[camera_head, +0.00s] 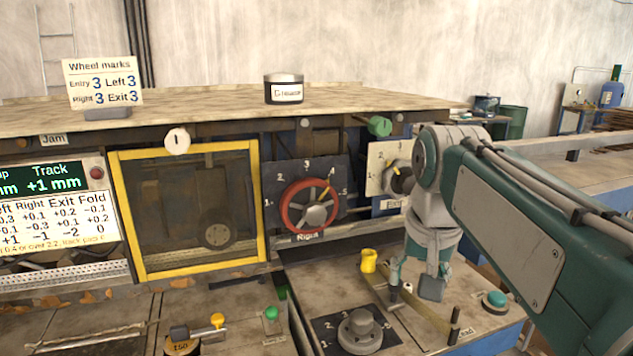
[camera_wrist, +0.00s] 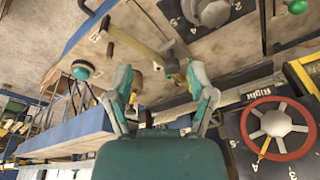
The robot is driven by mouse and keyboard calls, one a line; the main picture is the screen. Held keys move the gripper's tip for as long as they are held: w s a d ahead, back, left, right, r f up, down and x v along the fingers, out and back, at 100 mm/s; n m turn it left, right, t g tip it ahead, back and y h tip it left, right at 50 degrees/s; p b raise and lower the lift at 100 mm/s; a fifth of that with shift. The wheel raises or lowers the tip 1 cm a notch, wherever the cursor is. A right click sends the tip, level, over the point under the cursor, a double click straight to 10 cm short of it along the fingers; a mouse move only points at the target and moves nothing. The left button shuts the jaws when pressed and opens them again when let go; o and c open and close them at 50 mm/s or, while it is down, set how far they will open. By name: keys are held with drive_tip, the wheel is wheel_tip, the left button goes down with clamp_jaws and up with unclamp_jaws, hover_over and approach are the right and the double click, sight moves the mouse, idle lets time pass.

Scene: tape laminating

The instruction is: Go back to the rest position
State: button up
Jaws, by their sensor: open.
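My gripper (camera_head: 413,282) hangs over the right part of the lower control panel, fingers pointing down. In the wrist view my gripper (camera_wrist: 160,85) has its two teal fingers spread wide with nothing held between them. Behind and left of it is the red Right wheel (camera_head: 284,205), its yellow pointer near the 4 mark; it also shows in the wrist view (camera_wrist: 254,132). A lever with a yellow knob (camera_head: 369,258) stands just left of the fingers; I cannot tell whether they touch it. My arm partly covers a pale dial plate (camera_head: 376,180).
A yellow-framed window (camera_head: 187,270) sits left of the wheel. A card (camera_head: 103,83) and a jar (camera_head: 284,88) stand on top. Open air lies above the machine.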

drive_tip(key=s+f+n+t, duration=0.3)
drive_tip(key=s+f, duration=1)
drive_tip(key=f, duration=0.1)
drive_tip(key=shift+s+d, duration=0.25)
drive_tip(key=shift+r, duration=0.1)
idle(1.0)
